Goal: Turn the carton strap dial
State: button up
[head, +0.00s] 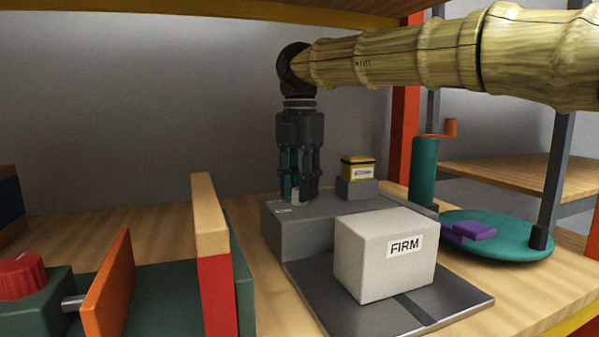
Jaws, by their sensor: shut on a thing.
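My gripper (299,193) points straight down onto the top of a grey box-shaped housing (285,240), near its back left. Its fingers are shut on a small part there, which I take to be the carton strap dial; the fingers hide nearly all of it, so its setting cannot be read. A pale carton (375,265) labelled "FIRM" sits on a dark grey plate (330,310) in front of the housing. A dark strap (415,308) lies across the plate in front of the carton.
A teal turntable (515,248) with a purple piece (470,231) and a teal crank post (424,185) stand at right. A red-knobbed vise (22,275) is at left. A shelf overhangs.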

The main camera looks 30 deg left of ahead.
jog(key=m+p, duration=0.2)
jog(key=p, duration=0.3)
jog(key=m+p, duration=0.3)
jog(key=p, duration=0.1)
jog(key=shift+r+p, duration=0.35)
jog(key=shift+r, duration=0.05)
jog(key=m+p, duration=0.3)
jog(key=p, duration=0.1)
jog(key=shift+f+p, duration=0.15)
jog(key=shift+p, duration=0.25)
jog(key=shift+c, duration=0.2)
jog(key=shift+f+m+p, duration=0.1)
jog(key=shift+m+p, duration=0.75)
jog(key=shift+m, duration=0.05)
jog(key=shift+f, duration=0.1)
jog(key=o, duration=1.1)
jog(key=shift+c, duration=0.2)
jog(key=shift+f+b, duration=0.2)
jog(key=shift+b, duration=0.15)
